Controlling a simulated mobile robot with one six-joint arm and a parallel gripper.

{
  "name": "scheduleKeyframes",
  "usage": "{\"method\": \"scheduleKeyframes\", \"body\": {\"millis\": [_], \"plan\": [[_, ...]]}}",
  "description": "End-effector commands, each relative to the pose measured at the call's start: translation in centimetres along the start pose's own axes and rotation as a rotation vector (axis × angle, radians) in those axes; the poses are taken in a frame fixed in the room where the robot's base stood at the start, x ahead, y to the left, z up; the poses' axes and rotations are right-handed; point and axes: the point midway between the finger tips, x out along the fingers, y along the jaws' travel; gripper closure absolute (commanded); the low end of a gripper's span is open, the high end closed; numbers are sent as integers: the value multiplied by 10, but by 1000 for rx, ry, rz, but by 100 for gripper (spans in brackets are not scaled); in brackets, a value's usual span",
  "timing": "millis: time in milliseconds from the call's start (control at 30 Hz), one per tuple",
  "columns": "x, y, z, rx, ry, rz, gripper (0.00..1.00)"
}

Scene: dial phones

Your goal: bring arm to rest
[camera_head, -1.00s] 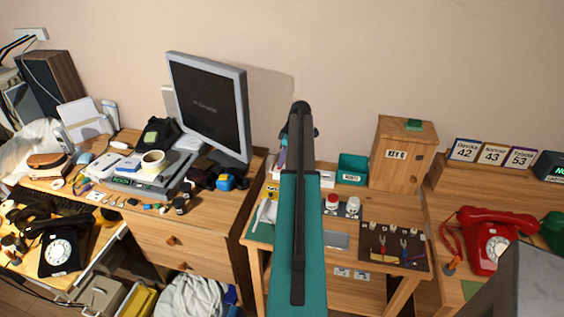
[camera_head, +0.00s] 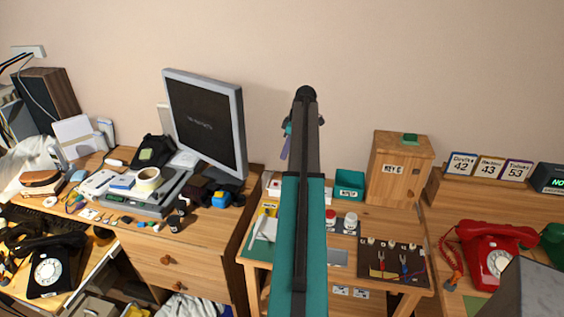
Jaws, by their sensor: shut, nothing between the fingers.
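My arm rises through the middle of the view, a teal link below and a black link above, in front of the middle desk and the wall. A small teal and purple part, which looks like the tip of my gripper (camera_head: 286,147), shows just left of the black link against the wall. The rest of my gripper is hidden behind the arm. It is shut and holds nothing. It appears clear of the desks and objects.
The left desk (camera_head: 215,240) bears a monitor (camera_head: 206,120) and clutter, with a black dial phone (camera_head: 48,267) lower left. A wooden cabinet (camera_head: 400,178), green bin (camera_head: 350,183) and tool board (camera_head: 392,262) stand right of the arm. A red dial phone (camera_head: 488,250) is farther right.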

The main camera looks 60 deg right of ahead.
Motion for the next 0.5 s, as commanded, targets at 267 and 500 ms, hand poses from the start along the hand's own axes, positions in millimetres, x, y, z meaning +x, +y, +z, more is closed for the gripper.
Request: {"method": "scheduleKeyframes", "body": {"millis": [267,500], "plan": [[-11,1,0,0,0,0,100],[-10,1,-1,-1,0,0,100]]}}
